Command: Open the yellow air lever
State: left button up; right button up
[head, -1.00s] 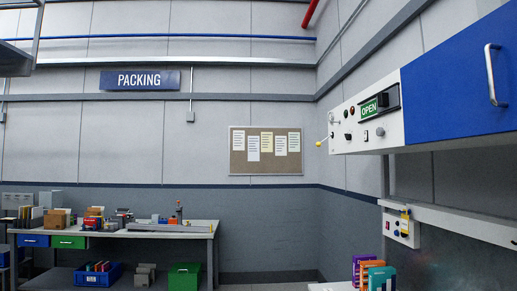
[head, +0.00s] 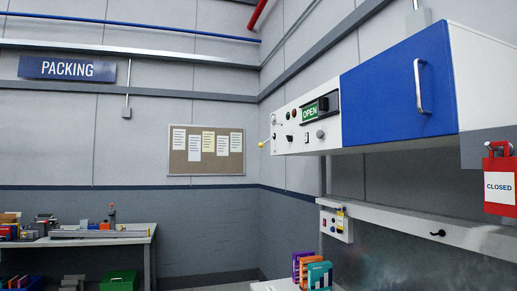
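Two small yellow parts show in the head view, and I cannot tell for sure which is the air lever. One is a yellow part (head: 340,221) on a small white control box (head: 334,224) under the cabinet, at lower centre right; it looks upright, but is too small to read. The other is a yellow ball (head: 262,144) at the end of a thin rod on the left end of the white panel (head: 303,133). Neither gripper is in view.
A blue-doored cabinet (head: 398,90) juts out at right, its panel showing a green OPEN sign (head: 309,111). A red CLOSED tag (head: 499,187) hangs at far right. A shelf (head: 418,222) runs below. A workbench (head: 130,235) stands at far left.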

aim_at(261, 144)
jog(key=i+j+u, duration=0.15)
jog(key=i, duration=1)
jog(key=i+j+u, duration=0.15)
jog(key=i, duration=1)
